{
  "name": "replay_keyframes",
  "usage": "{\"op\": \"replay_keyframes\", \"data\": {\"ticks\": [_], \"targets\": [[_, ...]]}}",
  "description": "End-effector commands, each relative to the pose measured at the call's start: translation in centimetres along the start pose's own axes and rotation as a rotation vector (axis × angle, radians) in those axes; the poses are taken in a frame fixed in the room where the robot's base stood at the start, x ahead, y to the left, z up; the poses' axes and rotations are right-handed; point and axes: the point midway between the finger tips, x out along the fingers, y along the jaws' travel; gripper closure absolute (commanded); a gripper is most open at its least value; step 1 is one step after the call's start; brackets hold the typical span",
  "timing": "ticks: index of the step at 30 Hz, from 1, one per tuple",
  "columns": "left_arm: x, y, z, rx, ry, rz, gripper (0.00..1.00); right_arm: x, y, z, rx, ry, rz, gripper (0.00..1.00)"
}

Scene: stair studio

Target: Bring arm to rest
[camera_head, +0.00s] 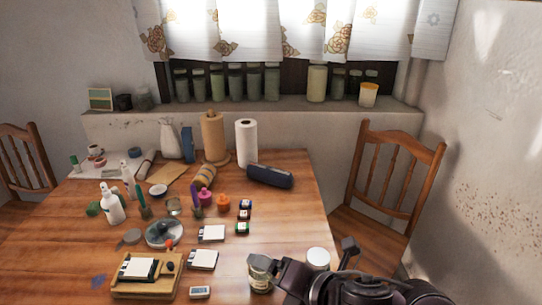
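My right gripper (316,264) reaches in from the lower right over the table's (290,215) front right part. Its two dark fingers are spread wide apart. A jar with a white lid (318,257) shows in the gap between them; I cannot tell whether the fingers touch it. A small glass jar (260,275) stands right beside the left finger, partly covered by it. My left gripper is not in view.
A wooden board (125,290) with a pad, white-topped pads (212,233), bottles (112,206) and small pots crowd the table's left and middle. A dark blue case (270,176) and paper roll (246,145) stand behind. A wooden chair (392,180) stands at right.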

Motion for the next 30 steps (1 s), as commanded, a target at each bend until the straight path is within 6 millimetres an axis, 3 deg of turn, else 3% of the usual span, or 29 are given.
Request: {"op": "replay_keyframes", "data": {"ticks": [2,6,9,15,22,30], "targets": [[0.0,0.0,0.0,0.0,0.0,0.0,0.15,-0.4,-1.2,0.8,0.381,-0.107,-0.037,0.19],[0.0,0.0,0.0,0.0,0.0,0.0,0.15,-2.3,-6.6,1.9,1.045,-0.318,-0.153,0.19],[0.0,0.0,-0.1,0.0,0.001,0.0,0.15,-4.2,-11.0,1.1,1.428,-0.46,-0.244,0.19],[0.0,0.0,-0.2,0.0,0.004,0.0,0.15,-8.2,-17.7,-2.3,1.973,-0.717,-0.414,0.19],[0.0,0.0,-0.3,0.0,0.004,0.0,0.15,-12.6,-22.4,-7.4,2.401,-1.002,-0.587,0.19],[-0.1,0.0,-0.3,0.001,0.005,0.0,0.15,-6.6,-29.1,-9.6,2.368,-0.989,-0.618,0.19]]}}
